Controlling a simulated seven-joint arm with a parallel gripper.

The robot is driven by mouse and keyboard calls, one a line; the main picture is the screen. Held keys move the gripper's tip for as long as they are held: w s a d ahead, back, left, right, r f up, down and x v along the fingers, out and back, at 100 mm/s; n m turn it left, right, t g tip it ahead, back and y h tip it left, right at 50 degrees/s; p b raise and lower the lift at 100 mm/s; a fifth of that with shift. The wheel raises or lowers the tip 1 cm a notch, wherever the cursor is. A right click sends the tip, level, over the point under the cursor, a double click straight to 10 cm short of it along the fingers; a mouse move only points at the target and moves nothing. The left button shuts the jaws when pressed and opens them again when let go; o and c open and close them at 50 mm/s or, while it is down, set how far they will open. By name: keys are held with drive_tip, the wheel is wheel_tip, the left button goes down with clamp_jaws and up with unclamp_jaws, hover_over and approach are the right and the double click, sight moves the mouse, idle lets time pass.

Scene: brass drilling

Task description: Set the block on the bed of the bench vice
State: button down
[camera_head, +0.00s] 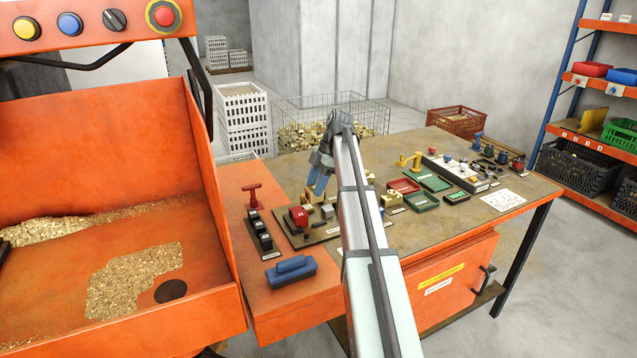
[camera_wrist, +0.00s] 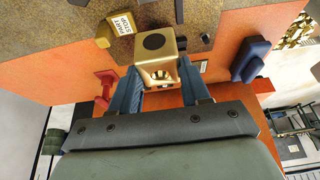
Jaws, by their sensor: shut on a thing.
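My gripper (camera_wrist: 161,82) is shut on a brass-coloured block (camera_wrist: 160,45) in the wrist view. The block has a dark round spot on one face and an opening in the face toward the camera. In the head view my gripper (camera_head: 316,185) points down over the near-left part of the bench. Just below and beside it is a small red and grey fixture (camera_head: 299,216) on a dark plate, which looks like the bench vice. Its bed is too small and partly covered to make out. I cannot clearly separate the held block from the brass pieces there.
A blue brush-like thing (camera_head: 290,270) lies on the orange ledge. A red T-handle (camera_head: 252,194) and black numbered blocks (camera_head: 260,232) stand at left. A yellow part stop (camera_wrist: 117,28) shows beside the block. Green and red trays (camera_head: 420,201) lie right of my arm.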

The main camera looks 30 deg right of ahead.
sight(316, 202)
drive_tip(key=shift+f, duration=0.15)
drive_tip(key=shift+f, duration=2.05)
drive_tip(key=shift+f, duration=1.25)
idle(1.5)
drive_tip(key=shift+c, duration=1.4)
unclamp_jaws()
drive_tip(key=shift+o, duration=1.1)
drive_tip(key=shift+r, duration=3.5)
